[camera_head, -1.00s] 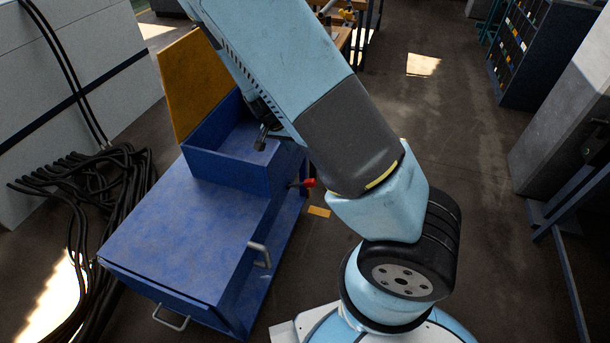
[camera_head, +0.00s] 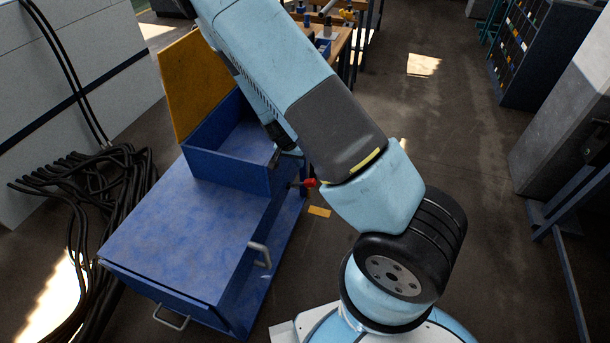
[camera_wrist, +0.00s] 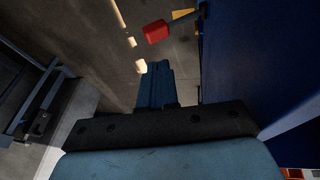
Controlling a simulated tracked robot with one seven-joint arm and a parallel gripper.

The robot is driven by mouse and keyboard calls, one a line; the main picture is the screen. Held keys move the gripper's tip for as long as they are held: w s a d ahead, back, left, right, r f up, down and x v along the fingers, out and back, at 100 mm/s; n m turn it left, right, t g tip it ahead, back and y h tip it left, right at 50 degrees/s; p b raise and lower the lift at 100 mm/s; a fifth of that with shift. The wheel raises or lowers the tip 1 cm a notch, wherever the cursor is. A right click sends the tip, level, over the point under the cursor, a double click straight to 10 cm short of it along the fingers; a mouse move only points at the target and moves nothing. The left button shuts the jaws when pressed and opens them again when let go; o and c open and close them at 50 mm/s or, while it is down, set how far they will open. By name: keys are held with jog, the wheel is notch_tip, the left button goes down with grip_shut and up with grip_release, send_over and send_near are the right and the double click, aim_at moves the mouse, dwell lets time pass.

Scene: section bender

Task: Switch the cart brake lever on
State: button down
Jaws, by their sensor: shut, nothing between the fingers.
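The cart brake lever (camera_head: 311,183) has a red knob and sticks out sideways from the side of the blue cart (camera_head: 180,240). In the wrist view the red knob (camera_wrist: 157,31) is at the top, on a dark rod running to the cart's blue wall at the right. My gripper (camera_wrist: 157,68) is shut and empty. Its fingertips point towards the knob, with a visible gap in the picture; I cannot tell the depth between them. In the head view my arm passes just above and beside the lever, and my fingertips are hard to make out there.
The cart carries an open blue box with an upright yellow lid (camera_head: 196,85). A grey handle (camera_head: 260,253) is on its near side. Black cables (camera_head: 85,190) lie on the floor at left. A workbench (camera_head: 340,40) stands behind. The floor right of my arm is clear.

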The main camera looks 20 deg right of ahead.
aim_at(308, 180)
jog(key=x, duration=1)
jog(key=shift+a, duration=0.1)
jog(key=shift+s, duration=0.1)
